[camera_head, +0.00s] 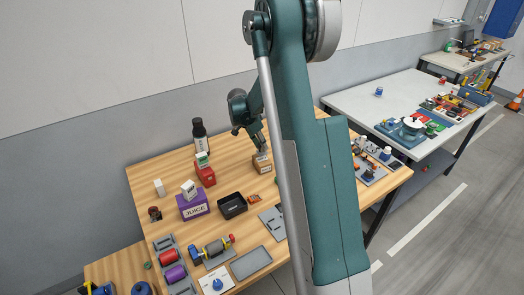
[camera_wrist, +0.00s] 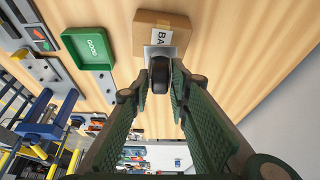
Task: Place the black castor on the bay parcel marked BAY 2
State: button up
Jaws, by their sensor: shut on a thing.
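The black castor (camera_wrist: 160,75) is between my gripper's fingertips (camera_wrist: 156,78) in the wrist view, with a pale grey plate on its far side. My gripper (camera_head: 262,146) is shut on it. A brown cardboard parcel (camera_wrist: 180,22) lies just beyond the castor. Its white label shows only "BA"; the castor and its plate hide the rest, so I cannot read the number. In the head view the parcel (camera_head: 265,167) stands on the wooden table right under my gripper. The castor appears over the parcel; I cannot tell whether they touch.
A green tray marked GOOD (camera_wrist: 90,48) lies left of the parcel in the wrist view. In the head view, a black tray (camera_head: 232,207), a red box (camera_head: 206,174), a purple JUICE box (camera_head: 195,209) and a dark bottle (camera_head: 199,136) stand nearby. My arm hides part of the table.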

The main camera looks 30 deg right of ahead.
aim_at(262, 150)
jog(key=shift+f, duration=1.85)
jog(key=shift+f, duration=0.2)
jog(key=o, duration=1)
jog(key=shift+r, duration=0.15)
jog(key=shift+r, duration=0.1)
jog(key=v, duration=1.2)
jog(key=shift+a, duration=0.1)
